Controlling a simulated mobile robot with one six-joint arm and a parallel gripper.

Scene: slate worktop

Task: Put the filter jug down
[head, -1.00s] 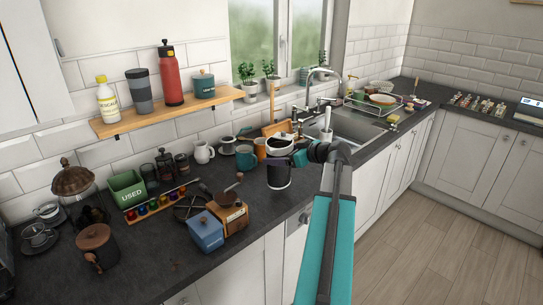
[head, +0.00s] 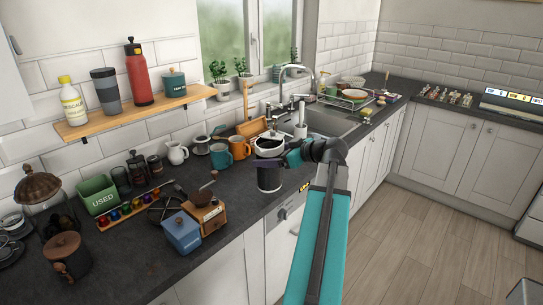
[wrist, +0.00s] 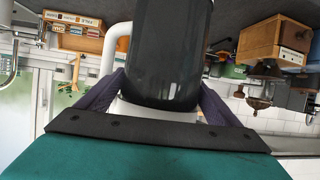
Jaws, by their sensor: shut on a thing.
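The filter jug (head: 269,176) has a white upper part with a dark top and a black lower body. It looks upright at the front of the slate worktop (head: 135,268), near the sink. My gripper (head: 285,158) is shut on it from the right. In the wrist view the jug's glossy black body (wrist: 165,60) fills the middle, with its white part between my two fingers (wrist: 155,105) and a white handle (wrist: 112,48) at its left. I cannot tell whether its base touches the worktop.
A teal mug (head: 220,155) and an orange mug (head: 240,147) stand behind the jug at left. A wooden grinder (head: 207,214) and a blue box (head: 181,233) stand left of it. The sink (head: 330,122) lies behind at right. Bare worktop lies left of the jug.

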